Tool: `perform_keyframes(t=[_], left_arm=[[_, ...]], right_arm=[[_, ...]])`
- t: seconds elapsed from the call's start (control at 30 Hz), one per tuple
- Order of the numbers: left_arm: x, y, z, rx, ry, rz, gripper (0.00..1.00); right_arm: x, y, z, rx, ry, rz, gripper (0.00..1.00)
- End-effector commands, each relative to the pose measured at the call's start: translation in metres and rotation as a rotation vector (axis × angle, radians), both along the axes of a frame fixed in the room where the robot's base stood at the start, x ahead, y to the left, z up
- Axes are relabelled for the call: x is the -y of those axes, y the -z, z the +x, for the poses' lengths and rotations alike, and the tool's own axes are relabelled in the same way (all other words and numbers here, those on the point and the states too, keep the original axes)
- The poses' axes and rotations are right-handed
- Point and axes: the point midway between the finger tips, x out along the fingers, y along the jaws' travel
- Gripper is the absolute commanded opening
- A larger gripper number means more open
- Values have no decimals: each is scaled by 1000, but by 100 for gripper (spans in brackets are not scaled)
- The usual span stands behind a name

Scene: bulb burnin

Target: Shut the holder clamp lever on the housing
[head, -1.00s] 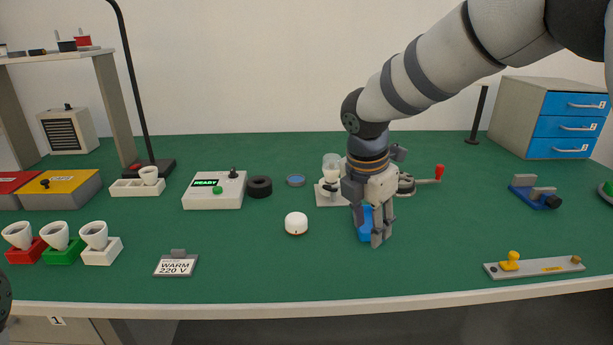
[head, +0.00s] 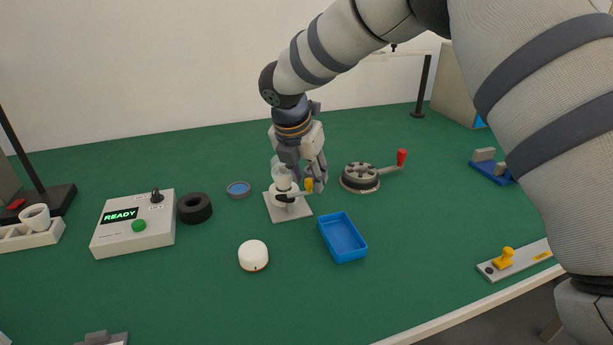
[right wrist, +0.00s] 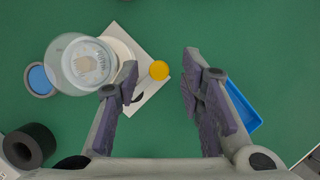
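The lamp housing (head: 289,206) is a pale holder on a square plate, with a clear glass bulb (head: 281,172) standing in it. Its clamp lever sticks out to the right and ends in a yellow knob (head: 309,185). In the right wrist view the knob (right wrist: 159,70) shows between the fingers, nearer the left one. My right gripper (right wrist: 161,66) is open and empty, pointing down over the knob; in the head view the gripper (head: 308,178) partly hides the bulb. I cannot tell whether a finger touches the knob. My left gripper is not in view.
An empty blue tray (head: 343,238) lies just right of the housing. A round grey fixture with a red-knobbed crank (head: 361,178) stands behind it. A white round device (head: 253,256), a black ring (head: 195,208) and a READY box (head: 135,225) are to the left.

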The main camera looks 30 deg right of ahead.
Motion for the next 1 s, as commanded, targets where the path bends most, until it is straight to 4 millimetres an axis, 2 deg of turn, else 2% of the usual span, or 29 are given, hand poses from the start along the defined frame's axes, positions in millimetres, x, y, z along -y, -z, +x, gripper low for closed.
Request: perform_keyframes(t=[0.3,0.33,0.47,0.5,0.77,1.0], left_arm=[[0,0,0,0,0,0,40],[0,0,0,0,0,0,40],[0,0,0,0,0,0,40],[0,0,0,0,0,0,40],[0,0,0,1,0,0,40],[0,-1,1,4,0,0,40]], right_arm=[[2,5,2,3,1,0,35],[2,5,2,3,1,1,33],[2,5,2,3,1,1,4],[2,5,2,3,1,1,0],[2,5,1,3,10,1,0],[1,5,-2,3,99,-1,0]])
